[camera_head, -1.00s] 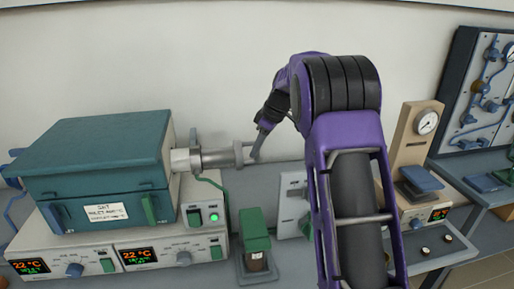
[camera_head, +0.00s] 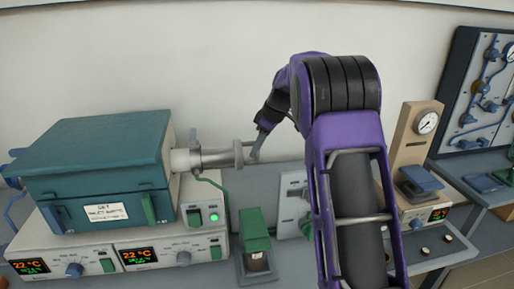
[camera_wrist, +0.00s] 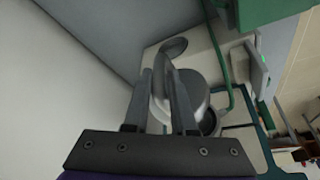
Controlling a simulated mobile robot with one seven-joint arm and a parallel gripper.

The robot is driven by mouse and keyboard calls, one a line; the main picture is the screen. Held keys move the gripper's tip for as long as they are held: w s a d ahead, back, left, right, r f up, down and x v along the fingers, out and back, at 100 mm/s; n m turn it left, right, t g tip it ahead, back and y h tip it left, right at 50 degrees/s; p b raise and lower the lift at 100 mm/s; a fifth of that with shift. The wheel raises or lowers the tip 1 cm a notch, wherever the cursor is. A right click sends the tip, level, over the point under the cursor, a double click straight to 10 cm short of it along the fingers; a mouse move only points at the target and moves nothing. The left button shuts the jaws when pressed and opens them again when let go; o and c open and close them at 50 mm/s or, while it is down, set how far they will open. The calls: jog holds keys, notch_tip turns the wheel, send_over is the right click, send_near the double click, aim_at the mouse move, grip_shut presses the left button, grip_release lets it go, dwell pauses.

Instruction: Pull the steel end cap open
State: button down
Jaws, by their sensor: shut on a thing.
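The steel end cap (camera_head: 238,154) is a round flange at the right end of a steel tube (camera_head: 215,158) that sticks out of the right side of the teal furnace (camera_head: 100,165). In the wrist view the end cap (camera_wrist: 187,92) is a round steel disc beneath my gripper. My gripper (camera_head: 257,148) is at the cap's right side in the head view. In the wrist view my gripper (camera_wrist: 163,85) has its two fingers on either side of a grey handle in front of the disc and is shut on it. The grip point is partly hidden by the fingers.
A white control box (camera_head: 207,216) with a lit green switch stands under the tube. A small green-topped device (camera_head: 255,235) stands in front. A gauge stand (camera_head: 418,150) is to the right. A pale wall (camera_head: 220,60) rises close behind the tube.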

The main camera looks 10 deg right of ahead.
jog(key=shift+w+d+r, duration=0.15)
jog(key=shift+r, duration=0.05)
jog(key=d+p, duration=0.2)
jog(key=d, duration=1.2)
jog(key=shift+a, duration=0.1)
jog(key=c, duration=1)
grip_release()
jog(key=shift+w, duration=0.1)
jog(key=shift+o, duration=1)
jog(key=shift+f, duration=0.1)
jog(key=p+v, duration=0.2)
jog(key=v, duration=1.5)
jog(key=shift+s, duration=0.25)
